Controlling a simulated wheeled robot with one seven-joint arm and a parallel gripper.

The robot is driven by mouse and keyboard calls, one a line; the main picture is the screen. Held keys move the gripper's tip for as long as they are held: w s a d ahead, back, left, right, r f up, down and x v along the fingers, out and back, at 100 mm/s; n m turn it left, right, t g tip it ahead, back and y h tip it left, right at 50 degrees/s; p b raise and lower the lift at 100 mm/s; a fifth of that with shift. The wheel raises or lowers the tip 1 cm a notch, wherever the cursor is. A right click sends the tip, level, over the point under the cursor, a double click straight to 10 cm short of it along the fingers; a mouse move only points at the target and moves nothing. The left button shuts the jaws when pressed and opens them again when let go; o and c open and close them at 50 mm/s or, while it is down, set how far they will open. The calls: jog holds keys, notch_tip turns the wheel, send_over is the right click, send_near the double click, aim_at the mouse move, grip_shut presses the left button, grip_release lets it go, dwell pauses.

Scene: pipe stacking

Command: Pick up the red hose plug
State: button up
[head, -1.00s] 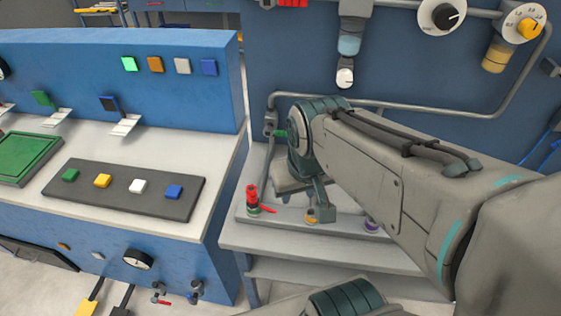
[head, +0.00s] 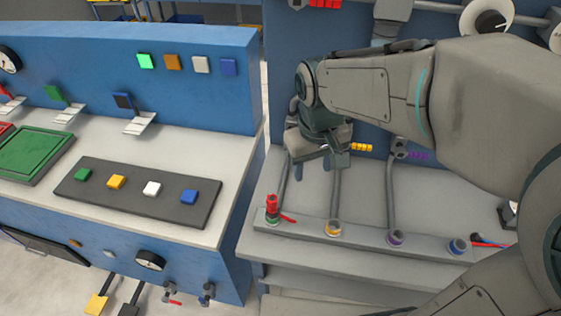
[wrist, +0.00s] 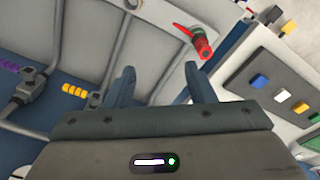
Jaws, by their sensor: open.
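The red hose plug (head: 271,205) stands upright in a green-ringed socket at the left end of the grey rail on the workbench. A red lever (head: 288,219) sticks out beside its base. In the wrist view the plug (wrist: 203,47) lies ahead, beyond and slightly right of the right fingertip. My gripper (wrist: 162,82) is open, with nothing between its two fingers. In the head view my gripper (head: 338,160) is above and behind the rail, to the right of the plug and apart from it. Its fingers are partly hidden there.
The rail also carries an orange socket (head: 333,229), a purple socket (head: 395,238) and a blue socket (head: 458,247). Yellow (head: 361,147) and purple (head: 418,156) fittings sit on the pipes behind. A blue console (head: 190,150) with buttons borders the bench on the left.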

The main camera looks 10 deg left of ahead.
aim_at(272, 198)
jog(key=a+f+n+g, duration=0.1)
jog(key=a+f+n, duration=0.1)
jog(key=a, duration=0.6)
jog(key=shift+n, duration=0.3)
jog(key=f, duration=0.7)
jog(key=shift+w+a+f, duration=0.15)
jog(key=shift+w+f, duration=0.2)
jog(key=shift+f, duration=0.05)
jog(key=f, duration=0.4)
jog(key=shift+s+a+f+p, duration=0.15)
jog(key=shift+s+f+p, duration=0.15)
jog(key=shift+s+p, duration=0.1)
jog(key=shift+w+f, duration=0.1)
jog(key=shift+f, duration=0.45)
grip_shut()
